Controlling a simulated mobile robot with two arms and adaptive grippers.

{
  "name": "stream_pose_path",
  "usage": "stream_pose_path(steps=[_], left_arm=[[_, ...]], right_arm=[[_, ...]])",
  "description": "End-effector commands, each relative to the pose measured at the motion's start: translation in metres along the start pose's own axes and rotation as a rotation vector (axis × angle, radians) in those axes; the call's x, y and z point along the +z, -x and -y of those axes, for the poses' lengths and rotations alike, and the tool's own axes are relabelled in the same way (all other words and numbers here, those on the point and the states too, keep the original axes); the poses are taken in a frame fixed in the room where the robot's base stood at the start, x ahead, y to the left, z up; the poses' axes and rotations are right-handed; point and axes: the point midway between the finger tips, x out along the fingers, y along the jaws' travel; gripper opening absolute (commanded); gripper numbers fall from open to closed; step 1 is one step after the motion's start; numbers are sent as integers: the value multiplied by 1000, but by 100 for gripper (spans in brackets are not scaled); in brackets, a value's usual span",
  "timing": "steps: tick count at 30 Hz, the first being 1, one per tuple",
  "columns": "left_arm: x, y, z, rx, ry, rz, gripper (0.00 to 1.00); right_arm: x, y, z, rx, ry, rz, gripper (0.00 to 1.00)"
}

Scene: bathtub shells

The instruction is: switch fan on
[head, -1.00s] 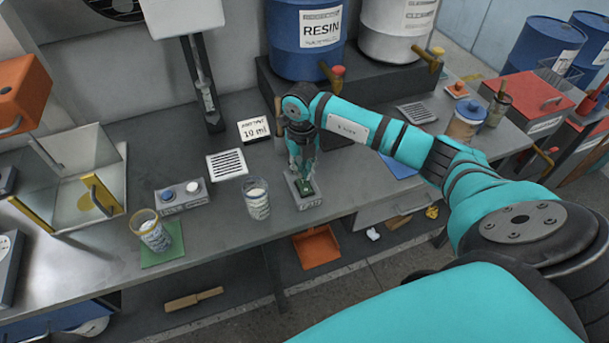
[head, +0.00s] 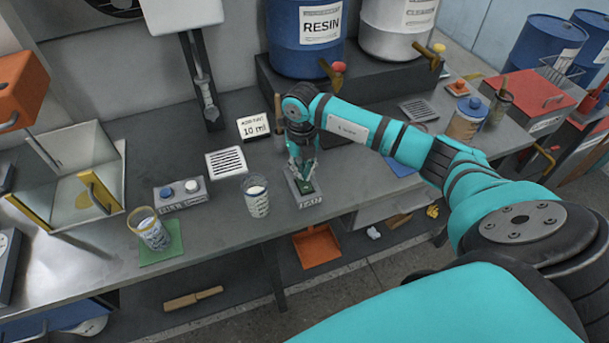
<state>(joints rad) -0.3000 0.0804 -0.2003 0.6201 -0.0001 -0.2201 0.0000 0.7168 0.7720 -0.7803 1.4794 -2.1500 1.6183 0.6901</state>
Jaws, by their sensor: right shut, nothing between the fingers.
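A small grey box labelled as the fan switch (head: 310,202) sits at the front edge of the workbench, with a green rocker on its top. My right gripper (head: 305,178) is shut and empty, pointing down right over the green rocker. Its fingertips look to be at or just above the rocker; I cannot tell whether they touch. The fan (head: 118,6) is only partly in view on the wall at the top left, cut off by the frame edge. My left gripper is not in view.
A measuring cup (head: 256,196) stands left of the switch box, and another cup (head: 153,232) stands on a green mat. A 10 ml sign (head: 254,127) and the blue resin drum (head: 306,40) are behind.

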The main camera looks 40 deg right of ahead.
Motion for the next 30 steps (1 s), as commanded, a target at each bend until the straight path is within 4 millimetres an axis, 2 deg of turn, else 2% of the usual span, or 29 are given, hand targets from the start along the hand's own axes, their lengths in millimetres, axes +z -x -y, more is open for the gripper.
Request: stream_pose_path(steps=[30], left_arm=[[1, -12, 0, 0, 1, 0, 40]], right_arm=[[0, -16, 0, 0, 0, -1, 0]])
